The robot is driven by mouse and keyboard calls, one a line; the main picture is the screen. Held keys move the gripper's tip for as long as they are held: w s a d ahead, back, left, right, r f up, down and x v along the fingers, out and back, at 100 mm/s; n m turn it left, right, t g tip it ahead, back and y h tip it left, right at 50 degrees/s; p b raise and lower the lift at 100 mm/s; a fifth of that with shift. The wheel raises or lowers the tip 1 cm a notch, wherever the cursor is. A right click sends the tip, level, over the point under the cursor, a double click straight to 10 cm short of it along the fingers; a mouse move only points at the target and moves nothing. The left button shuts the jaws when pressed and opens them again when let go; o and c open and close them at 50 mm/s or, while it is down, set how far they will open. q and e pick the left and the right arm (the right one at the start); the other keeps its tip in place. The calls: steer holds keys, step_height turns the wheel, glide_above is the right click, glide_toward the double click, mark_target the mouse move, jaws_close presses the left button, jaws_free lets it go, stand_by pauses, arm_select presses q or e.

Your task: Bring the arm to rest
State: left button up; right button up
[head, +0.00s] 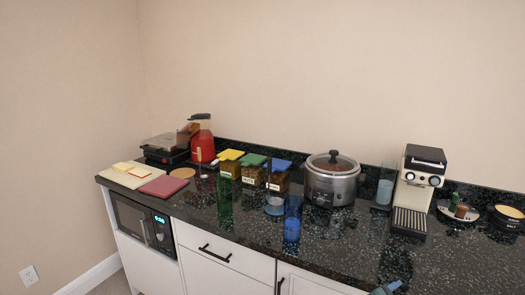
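A small blue-grey part (386,288) shows at the bottom edge, in front of the counter, right of the middle. It looks like the tip of my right arm, but it is cut off by the frame, and I cannot make out its fingers or anything held. I see no clear part of my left gripper. The dark speckled counter (335,245) stands in front of me, and neither arm is seen touching anything on it.
On the counter are a red blender (202,146), several lidded jars (251,172), a blue glass (292,220), a slow cooker (331,184) and a coffee machine (417,185). A microwave (143,224) sits below at left. The counter's front right is fairly clear.

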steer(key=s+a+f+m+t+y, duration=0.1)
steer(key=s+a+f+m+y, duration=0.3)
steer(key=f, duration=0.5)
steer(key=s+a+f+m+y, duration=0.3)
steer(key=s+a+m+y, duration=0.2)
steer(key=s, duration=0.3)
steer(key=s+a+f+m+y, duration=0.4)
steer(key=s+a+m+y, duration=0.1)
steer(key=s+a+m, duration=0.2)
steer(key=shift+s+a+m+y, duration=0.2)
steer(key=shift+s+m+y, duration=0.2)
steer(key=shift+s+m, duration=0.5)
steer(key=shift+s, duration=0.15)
